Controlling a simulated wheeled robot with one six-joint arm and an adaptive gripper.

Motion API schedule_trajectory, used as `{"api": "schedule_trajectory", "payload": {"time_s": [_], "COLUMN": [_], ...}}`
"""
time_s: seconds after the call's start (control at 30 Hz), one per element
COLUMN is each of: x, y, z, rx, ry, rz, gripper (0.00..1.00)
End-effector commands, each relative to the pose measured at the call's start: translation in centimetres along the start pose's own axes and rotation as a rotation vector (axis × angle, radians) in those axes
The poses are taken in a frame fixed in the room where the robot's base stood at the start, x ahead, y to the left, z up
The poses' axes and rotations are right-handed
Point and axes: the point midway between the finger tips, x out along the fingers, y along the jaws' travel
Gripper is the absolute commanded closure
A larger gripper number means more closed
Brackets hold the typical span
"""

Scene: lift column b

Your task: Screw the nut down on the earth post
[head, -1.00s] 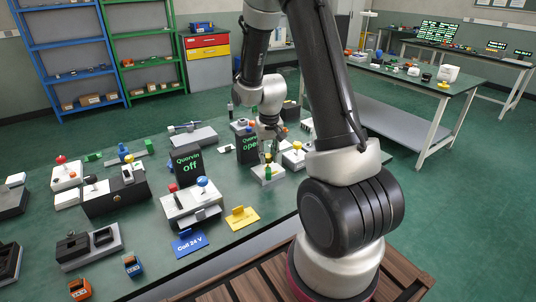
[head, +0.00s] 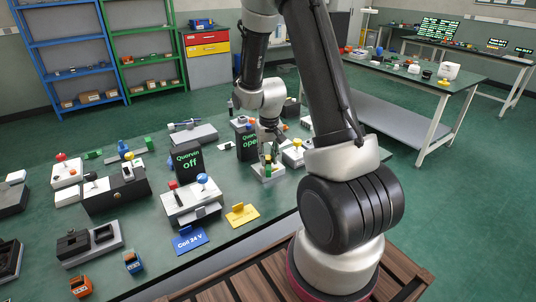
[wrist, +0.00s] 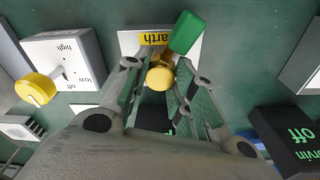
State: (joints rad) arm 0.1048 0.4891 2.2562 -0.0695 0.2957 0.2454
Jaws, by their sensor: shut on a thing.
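My gripper (wrist: 158,84) points down at the earth post's white base (wrist: 130,42), its fingers on either side of a yellow nut (wrist: 160,77) and shut on it. The post itself is hidden under the nut and fingers. A yellow label reading "earth" (wrist: 153,38) lies on the base beside the nut. A green block (wrist: 187,32) stands next to the nut, near one finger.
A white switch box with a yellow knob (wrist: 35,89) is close on one side in the wrist view. A black "Quervin off" display (head: 188,160) stands left in the head view. A yellow card (head: 242,215) and a blue "Coil 24 V" card (head: 190,240) lie towards the front edge.

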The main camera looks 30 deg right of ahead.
Motion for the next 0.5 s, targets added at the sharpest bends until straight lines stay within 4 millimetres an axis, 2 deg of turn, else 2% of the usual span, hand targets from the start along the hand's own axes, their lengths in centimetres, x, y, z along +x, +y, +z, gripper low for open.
{"api": "schedule_trajectory", "payload": {"time_s": [0.4, 0.43, 0.5], "x": [1.05, 1.01, 1.0], "y": [0.0, 0.0, 0.0], "z": [0.12, 0.1, 0.1], "rx": [0.0, 0.0, 0.0], "ry": [0.0, 0.0, 0.0], "rz": [0.0, 0.0, 0.0], "gripper": [0.9, 0.69, 0.56]}}
